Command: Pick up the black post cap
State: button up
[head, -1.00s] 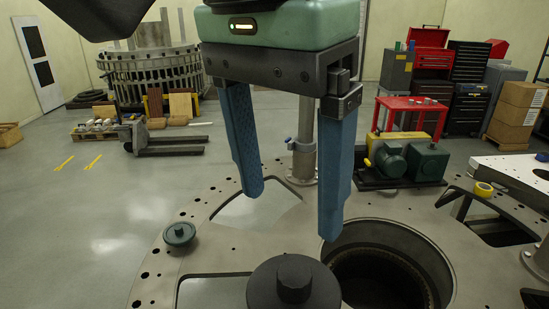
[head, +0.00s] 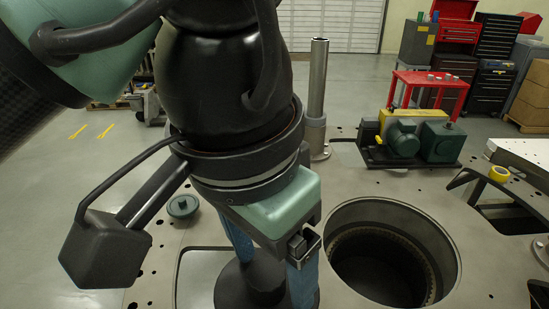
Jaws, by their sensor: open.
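The black post cap (head: 238,290) is a wide, round, dark piece at the bottom of the head view, largely covered by my gripper. My gripper (head: 273,283) points down over it with its two blue fingers apart, one on the left and one at the right front. The fingers reach down beside the cap's middle. I cannot tell whether they touch it, and the right fingertip is near the lower picture edge.
A wide round hole (head: 390,262) opens in the grey turret plate (head: 350,180) just right of my gripper. A grey upright post (head: 317,90) stands behind. A small dark green lid (head: 183,206) lies left. A yellow tape roll (head: 499,174) is at the right.

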jog(key=shift+s+a+r, duration=0.1)
jog(key=shift+s+a, duration=0.2)
jog(key=shift+a, duration=0.05)
jog(key=shift+c, duration=0.2)
jog(key=shift+s+a, duration=0.1)
jog(key=shift+s, duration=0.05)
jog(key=shift+c, duration=1.4)
jog(key=shift+d, duration=0.2)
jog(key=c, duration=0.4)
grip_shut()
